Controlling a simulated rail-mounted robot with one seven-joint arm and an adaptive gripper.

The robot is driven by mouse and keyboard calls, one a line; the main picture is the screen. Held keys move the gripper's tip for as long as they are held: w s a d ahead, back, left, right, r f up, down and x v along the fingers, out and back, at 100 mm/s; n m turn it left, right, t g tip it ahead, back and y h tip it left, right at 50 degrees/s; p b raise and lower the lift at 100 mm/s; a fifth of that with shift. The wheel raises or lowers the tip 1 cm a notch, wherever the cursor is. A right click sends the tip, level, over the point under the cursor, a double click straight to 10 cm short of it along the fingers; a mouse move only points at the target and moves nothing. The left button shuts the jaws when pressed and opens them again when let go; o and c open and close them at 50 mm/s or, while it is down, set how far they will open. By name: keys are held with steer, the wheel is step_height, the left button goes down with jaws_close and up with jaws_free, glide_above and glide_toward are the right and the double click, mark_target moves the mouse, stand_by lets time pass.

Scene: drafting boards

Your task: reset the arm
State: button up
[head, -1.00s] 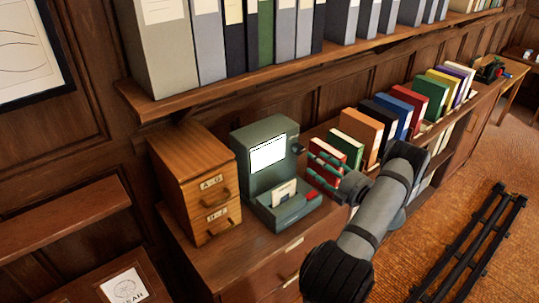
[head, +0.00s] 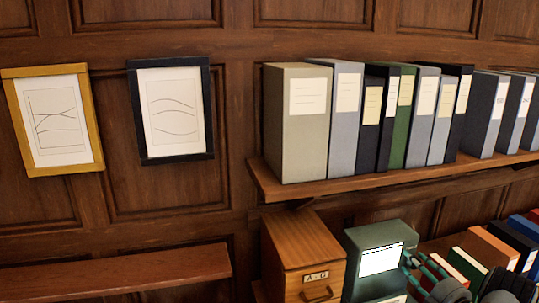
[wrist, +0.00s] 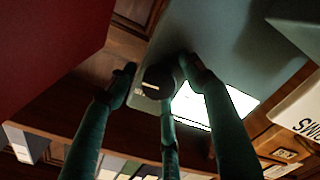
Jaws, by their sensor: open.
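My gripper (head: 420,268) is at the lower right of the head view, close to the right side of a grey-green machine (head: 383,235) with a lit white screen. In the wrist view my gripper (wrist: 160,75) has its green fingers spread, with nothing held between them. A dark round knob (wrist: 157,77) with a pale mark shows between the fingertips, in front of the machine's grey-green side (wrist: 225,35). I cannot tell whether any finger touches the knob. Most of my arm is below the head view.
A wooden drawer cabinet (head: 300,250) stands left of the machine. Coloured binders (head: 490,248) stand to the right, near my gripper. A shelf (head: 350,182) with box files runs above. Two framed drawings (head: 60,120) (head: 172,110) hang on the wall. A red surface (wrist: 45,45) is close at the wrist view's left.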

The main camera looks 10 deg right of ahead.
steer(key=shift+s+d+f+n+b, duration=0.15)
steer(key=shift+f+n+b, duration=0.15)
steer(key=shift+n+b, duration=0.65)
steer(key=shift+r+n, duration=0.25)
steer(key=shift+n, duration=0.6)
steer(key=shift+r, duration=0.1)
